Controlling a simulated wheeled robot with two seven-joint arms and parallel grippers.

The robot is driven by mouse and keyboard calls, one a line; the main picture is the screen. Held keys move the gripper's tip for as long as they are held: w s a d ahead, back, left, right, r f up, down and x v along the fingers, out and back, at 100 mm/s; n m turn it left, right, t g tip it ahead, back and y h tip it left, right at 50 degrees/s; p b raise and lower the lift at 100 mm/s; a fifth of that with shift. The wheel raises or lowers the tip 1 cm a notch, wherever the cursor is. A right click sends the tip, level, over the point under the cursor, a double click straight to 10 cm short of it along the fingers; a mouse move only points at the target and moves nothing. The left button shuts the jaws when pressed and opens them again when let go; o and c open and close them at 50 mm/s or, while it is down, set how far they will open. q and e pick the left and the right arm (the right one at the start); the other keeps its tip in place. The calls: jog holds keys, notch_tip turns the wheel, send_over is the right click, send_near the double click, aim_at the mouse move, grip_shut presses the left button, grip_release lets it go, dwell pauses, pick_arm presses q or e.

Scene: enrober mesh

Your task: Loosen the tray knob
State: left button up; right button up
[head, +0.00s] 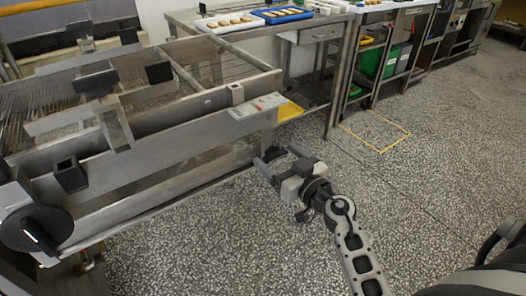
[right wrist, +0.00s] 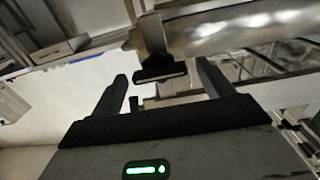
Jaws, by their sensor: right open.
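My right gripper (head: 277,160) is open and empty at the right end of the steel enrober (head: 150,150), low in front of it in the head view. In the right wrist view, a dark knob-like part (right wrist: 160,73) on a metal bracket shows between the two open fingers and beyond them. I see no contact, and I cannot tell for sure that it is the tray knob. In the head view I cannot make out this part. A large black round knob (head: 36,228) sits at the enrober's near left. My left gripper is not in view.
A steel table (head: 285,33) with a blue tray (head: 282,15) stands behind. Black blocks (head: 72,175) stick out of the enrober's side.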

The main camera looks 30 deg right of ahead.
jog(key=shift+w, duration=0.8)
jog(key=c, duration=1)
